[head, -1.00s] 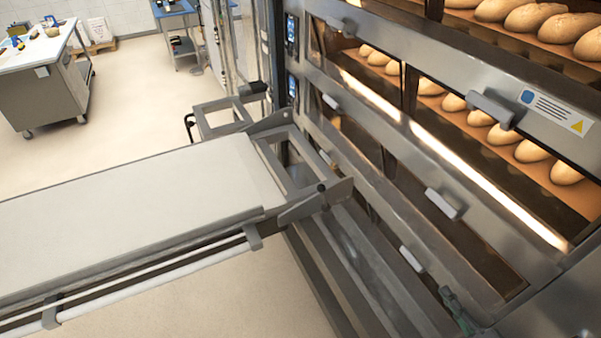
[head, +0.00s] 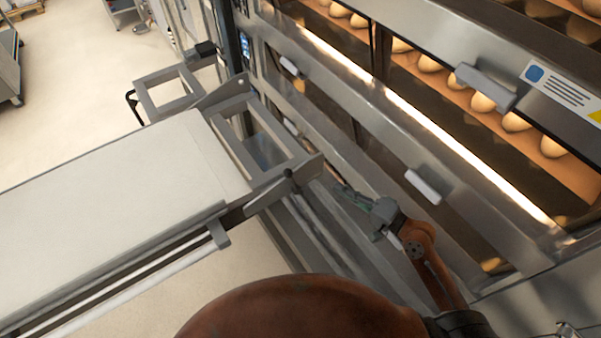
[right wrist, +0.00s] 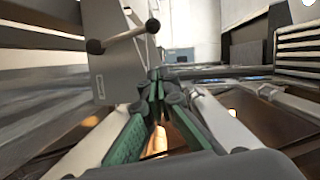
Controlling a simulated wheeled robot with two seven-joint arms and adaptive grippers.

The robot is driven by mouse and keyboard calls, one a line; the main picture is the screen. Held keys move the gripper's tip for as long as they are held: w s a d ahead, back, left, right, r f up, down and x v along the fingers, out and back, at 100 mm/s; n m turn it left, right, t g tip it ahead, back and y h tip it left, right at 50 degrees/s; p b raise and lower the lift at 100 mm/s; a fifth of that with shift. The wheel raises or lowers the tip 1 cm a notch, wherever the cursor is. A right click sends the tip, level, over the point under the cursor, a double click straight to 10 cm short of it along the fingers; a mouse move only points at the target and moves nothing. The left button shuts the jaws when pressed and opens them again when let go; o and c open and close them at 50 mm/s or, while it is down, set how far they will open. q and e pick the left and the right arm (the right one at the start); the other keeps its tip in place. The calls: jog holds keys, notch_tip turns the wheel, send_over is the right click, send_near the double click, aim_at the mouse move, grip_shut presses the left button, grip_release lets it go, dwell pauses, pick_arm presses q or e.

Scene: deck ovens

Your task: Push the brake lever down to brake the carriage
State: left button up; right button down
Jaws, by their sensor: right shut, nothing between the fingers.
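The carriage (head: 110,185) has a pale flat top and a metal end frame against the oven. A short rod with a black knob (head: 288,173) sits on the frame's near side plate and looks like the brake lever. In the right wrist view the rod (right wrist: 124,36) stands out from a grey plate, with a dark knob at its end. My right gripper (head: 340,188) is shut and empty, just right of the knob in the head view. Its green fingers (right wrist: 157,85) meet below the rod in the wrist view; no contact shows. My left gripper is not in view.
The deck oven (head: 390,130) fills the right side, with protruding door handles (head: 423,186) near my right arm. Loaves lie behind its glass. A black handle (head: 133,108) is on the carriage's far side. Open floor (head: 70,100) lies at the left.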

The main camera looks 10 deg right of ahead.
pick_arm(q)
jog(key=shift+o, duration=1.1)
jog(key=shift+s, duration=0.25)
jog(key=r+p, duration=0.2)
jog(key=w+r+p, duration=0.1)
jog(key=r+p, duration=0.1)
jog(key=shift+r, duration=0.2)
pick_arm(e)
send_over(292, 182)
jog(key=s+d, duration=0.2)
jog(key=d, duration=0.1)
jog(key=shift+d+f, duration=0.15)
jog(key=shift+f, duration=0.5)
pick_arm(q)
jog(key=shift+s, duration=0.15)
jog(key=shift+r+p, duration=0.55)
jog(key=shift+p, duration=0.15)
pick_arm(e)
jog(key=shift+s+a+n, duration=0.15)
jog(key=shift+a+n, duration=0.25)
jog(key=shift+a, duration=0.05)
